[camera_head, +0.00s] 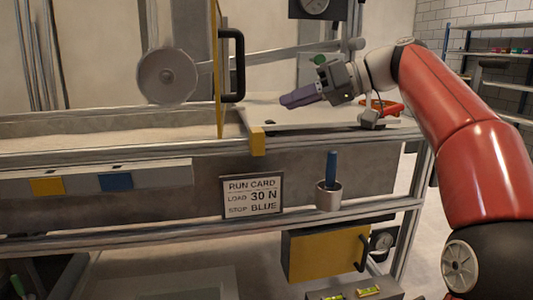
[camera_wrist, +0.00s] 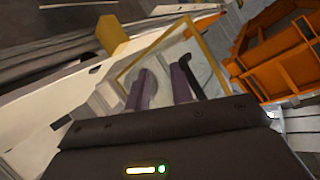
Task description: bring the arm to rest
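My gripper (camera_head: 286,101) has purple fingers and hangs in the air above the white worktop, to the right of the yellow-edged panel. My red arm (camera_head: 455,110) reaches in from the right, bent at a raised elbow, with the wrist pointing left. In the wrist view the two purple fingers (camera_wrist: 160,86) stand apart, with nothing seen held between them. The fingers appear clear of the worktop; their exact height cannot be told.
A yellow panel (camera_head: 219,80) with a black handle (camera_head: 236,66) stands left of my gripper. A grey wheel (camera_head: 167,77) hangs over the sandbed (camera_head: 90,124). A red-orange item (camera_head: 385,107) lies under my wrist.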

